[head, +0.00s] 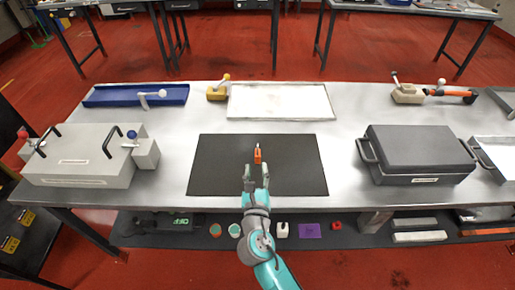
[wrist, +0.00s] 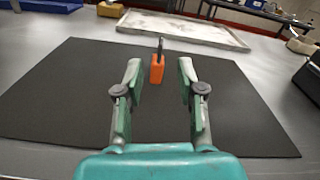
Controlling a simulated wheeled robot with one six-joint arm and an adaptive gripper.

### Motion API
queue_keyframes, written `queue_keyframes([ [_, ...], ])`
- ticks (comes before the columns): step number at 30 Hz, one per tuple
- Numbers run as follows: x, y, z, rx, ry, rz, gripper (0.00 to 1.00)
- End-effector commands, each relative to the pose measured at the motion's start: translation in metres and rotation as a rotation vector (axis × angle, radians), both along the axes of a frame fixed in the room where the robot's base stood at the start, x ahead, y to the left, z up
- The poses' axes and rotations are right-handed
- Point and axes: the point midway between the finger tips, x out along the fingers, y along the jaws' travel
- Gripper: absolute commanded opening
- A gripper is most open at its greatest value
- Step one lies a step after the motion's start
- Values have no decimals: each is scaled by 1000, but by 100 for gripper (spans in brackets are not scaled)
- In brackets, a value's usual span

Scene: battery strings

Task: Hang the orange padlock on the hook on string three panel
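The orange padlock (head: 257,155) stands upright near the middle of the black mat (head: 215,165). In the wrist view the padlock (wrist: 157,70) has its dark shackle pointing up. My gripper (head: 256,170) is over the front half of the mat, just in front of the padlock. In the wrist view my gripper (wrist: 160,78) has its two fingers spread wide, with the padlock ahead between the fingertip directions. The fingers do not appear to touch it. No string three panel or hook that I can identify shows.
A grey box with levers (head: 80,165) stands left, and a dark grey case (head: 420,150) stands right. A blue tray (head: 110,96), a yellow device (head: 217,92) and a white tray (head: 280,101) lie along the back. The mat around the padlock is clear.

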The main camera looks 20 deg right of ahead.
Motion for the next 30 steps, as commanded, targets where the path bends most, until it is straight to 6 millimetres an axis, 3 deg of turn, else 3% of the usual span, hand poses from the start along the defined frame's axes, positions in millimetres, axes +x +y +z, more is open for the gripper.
queue_keyframes([
  [9,42,-14,1,1,-2,-2,38],
  [17,58,-20,0,1,-2,-2,38],
  [25,92,-32,-2,1,-1,-1,38],
  [30,99,-34,-3,1,0,-1,38],
])
